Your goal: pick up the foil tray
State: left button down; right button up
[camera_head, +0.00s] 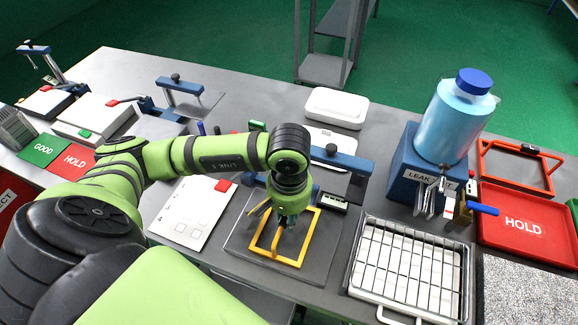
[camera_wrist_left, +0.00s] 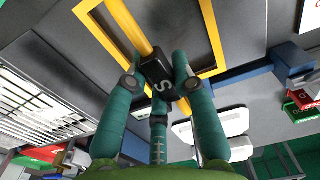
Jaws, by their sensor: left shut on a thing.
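My left gripper (camera_head: 287,220) points down over a yellow frame (camera_head: 313,233) on a dark grey board. In the left wrist view its teal fingers (camera_wrist_left: 158,75) are shut around a black block marked "S" on the middle bar of the yellow frame (camera_wrist_left: 213,35). I cannot tell whether the frame touches the board. No thing is clearly recognisable as a foil tray. A white shallow tray with a wire grid (camera_head: 408,268) lies right of the gripper, apart from it. A closed white container (camera_head: 337,107) lies behind. My right gripper is not in view.
A blue leak-test stand (camera_head: 413,175) with a light blue canister (camera_head: 455,120) stands right of the gripper. A red HOLD tray (camera_head: 525,218) is further right. A blue clamp fixture (camera_head: 343,160) stands close behind the gripper. A white sheet (camera_head: 193,212) lies to its left.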

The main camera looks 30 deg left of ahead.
pick_arm(q)
jog(key=shift+f+b, duration=0.15)
jog(key=shift+b, duration=0.15)
jog(key=c, duration=1.2)
grip_release()
jog(key=shift+o, duration=0.8)
jog(key=shift+r+p, duration=0.3)
jog(key=shift+r, duration=0.05)
notch_tip(320, 180, up, 10)
jog(key=shift+r+b, duration=0.1)
jog(key=shift+b, duration=1.15)
jog(key=shift+r, duration=0.75)
